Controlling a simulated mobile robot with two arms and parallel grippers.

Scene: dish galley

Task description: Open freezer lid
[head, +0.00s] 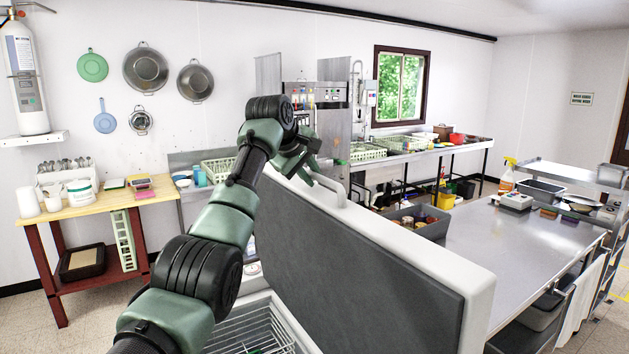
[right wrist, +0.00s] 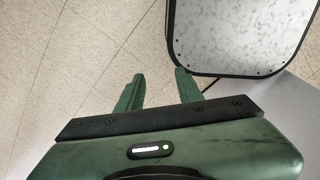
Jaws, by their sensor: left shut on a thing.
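The freezer lid (head: 355,258) stands raised and steeply tilted in the head view, its dark grey inner side facing me and its white rim around it. A pale handle (head: 331,188) sticks out at its upper edge. My left gripper (head: 312,172) is shut on the handle; the arm hides part of the lid's left end. Below the lid the freezer (head: 287,318) is open, with a white wire basket (head: 255,335) inside. My right gripper (right wrist: 157,88) shows in the right wrist view, its two green fingers apart with nothing between them, above the tiled floor.
A steel table (head: 510,245) stands right of the lid, with a grey bin (head: 420,218) near it. A wooden table (head: 95,203) with containers is at the left. In the right wrist view a speckled dark-rimmed panel (right wrist: 240,35) lies close to the right finger.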

